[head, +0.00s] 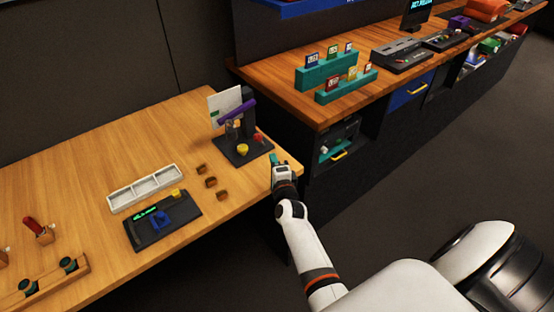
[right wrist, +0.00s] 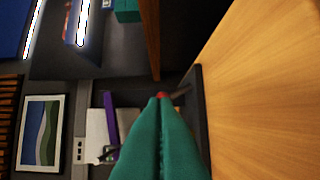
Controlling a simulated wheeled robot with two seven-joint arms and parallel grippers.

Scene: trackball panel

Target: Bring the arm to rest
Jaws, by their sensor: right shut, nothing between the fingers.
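My right gripper (head: 279,163) is at the right edge of the wooden table (head: 95,130), with my white arm reaching up to it from the lower right. In the right wrist view its green fingers (right wrist: 161,100) are pressed together and hold nothing. A dark panel (head: 142,237) with a green lit display, a blue part (head: 160,220) and a yellow button (head: 176,193) lies on the table, left of the gripper and apart from it. My left gripper is not in view.
A dark stand (head: 232,154) with a purple bar (head: 238,110) and yellow and red knobs stands close left of the gripper. Small brown blocks (head: 211,182) and a white tray (head: 145,189) lie nearby. A counter (head: 300,108) with teal racks stands behind. The floor at right is clear.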

